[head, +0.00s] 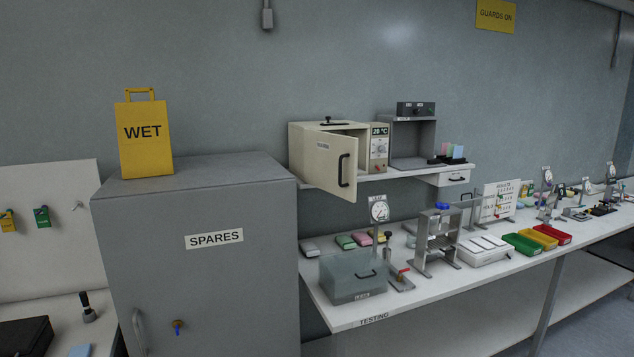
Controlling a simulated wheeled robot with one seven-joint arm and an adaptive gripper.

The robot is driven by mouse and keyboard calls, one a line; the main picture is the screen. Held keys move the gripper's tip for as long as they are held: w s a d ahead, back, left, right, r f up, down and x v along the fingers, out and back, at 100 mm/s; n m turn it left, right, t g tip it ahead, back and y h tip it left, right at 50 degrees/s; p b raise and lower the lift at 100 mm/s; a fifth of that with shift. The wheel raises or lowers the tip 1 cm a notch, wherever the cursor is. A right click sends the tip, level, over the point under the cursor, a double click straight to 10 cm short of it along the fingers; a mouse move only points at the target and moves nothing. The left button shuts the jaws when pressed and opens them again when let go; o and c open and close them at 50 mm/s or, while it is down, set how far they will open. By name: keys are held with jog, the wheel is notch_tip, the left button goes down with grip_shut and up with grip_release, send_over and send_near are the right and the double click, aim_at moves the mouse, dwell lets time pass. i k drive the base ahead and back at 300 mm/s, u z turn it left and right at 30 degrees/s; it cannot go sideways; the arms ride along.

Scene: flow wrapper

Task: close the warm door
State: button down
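The beige cabinet (305,140) on the wall shelf has a control panel reading 20 °C on its right side. Its door (325,175) stands partly open, swung out toward me from the left side. A dark bar handle (344,170) is on the door near its free right edge. The small label (322,146) on the door is too small to read surely. Part of the cabinet's inside shows above and to the right of the door. My gripper is not in view.
A tall grey SPARES cabinet (240,275) with a yellow WET sign (145,140) on top stands to the left. Below the shelf (400,176), the testing bench (335,314) holds a clear-sided box (352,278), a metal stand (437,240) and coloured trays (540,237).

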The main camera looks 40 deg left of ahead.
aim_at(331, 160)
jog(key=u, duration=1.6)
